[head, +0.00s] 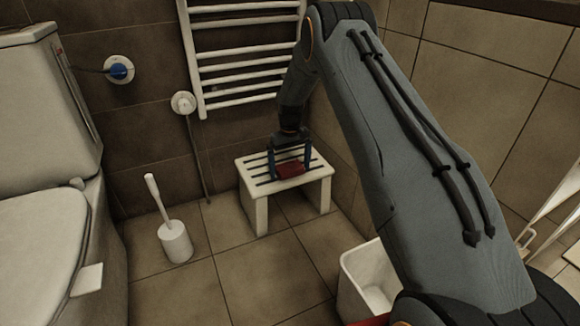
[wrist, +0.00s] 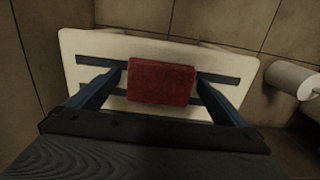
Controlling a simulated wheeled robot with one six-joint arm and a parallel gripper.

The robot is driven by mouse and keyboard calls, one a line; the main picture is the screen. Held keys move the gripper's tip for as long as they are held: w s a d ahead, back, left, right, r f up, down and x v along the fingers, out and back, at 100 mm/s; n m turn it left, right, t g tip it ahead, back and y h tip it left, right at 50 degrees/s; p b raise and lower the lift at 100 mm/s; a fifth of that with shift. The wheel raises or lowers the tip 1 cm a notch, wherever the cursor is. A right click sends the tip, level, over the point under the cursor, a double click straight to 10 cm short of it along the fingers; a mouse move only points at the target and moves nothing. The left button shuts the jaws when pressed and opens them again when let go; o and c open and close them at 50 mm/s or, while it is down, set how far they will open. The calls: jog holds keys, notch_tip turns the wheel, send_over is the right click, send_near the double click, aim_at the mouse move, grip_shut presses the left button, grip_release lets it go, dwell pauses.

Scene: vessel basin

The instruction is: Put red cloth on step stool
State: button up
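The red cloth (head: 290,170) is a small folded block on top of the white slatted step stool (head: 262,186). In the wrist view the cloth (wrist: 162,82) lies near the middle of the stool top (wrist: 88,48), across its dark slots. My gripper (head: 291,167) is over the stool with its blue fingers on either side of the cloth. In the wrist view my gripper (wrist: 162,80) has its fingers spread wide. A gap shows between the cloth and the right finger; the left fingertip is close to the cloth's left edge.
A toilet brush in its white holder (head: 175,242) stands left of the stool. A toilet (head: 40,200) is at the far left. A white bin (head: 368,280) stands at the front right. A towel radiator (head: 240,72) hangs behind. Floor before the stool is clear.

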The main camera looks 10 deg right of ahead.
aim_at(290, 167)
notch_tip(290, 167, up, 12)
jog(key=p, duration=0.5)
jog(key=s+a+r+n+y, duration=0.1)
jog(key=s+a+r+n, duration=0.1)
jog(key=s+a+r, duration=1.7)
jog(key=s+a+r+n+y, duration=0.1)
jog(key=s+a+r+n, duration=0.1)
jog(key=s, duration=3.2)
jog(key=shift+s+a, duration=0.2)
jog(key=shift+s, duration=0.15)
jog(key=shift+r, duration=0.1)
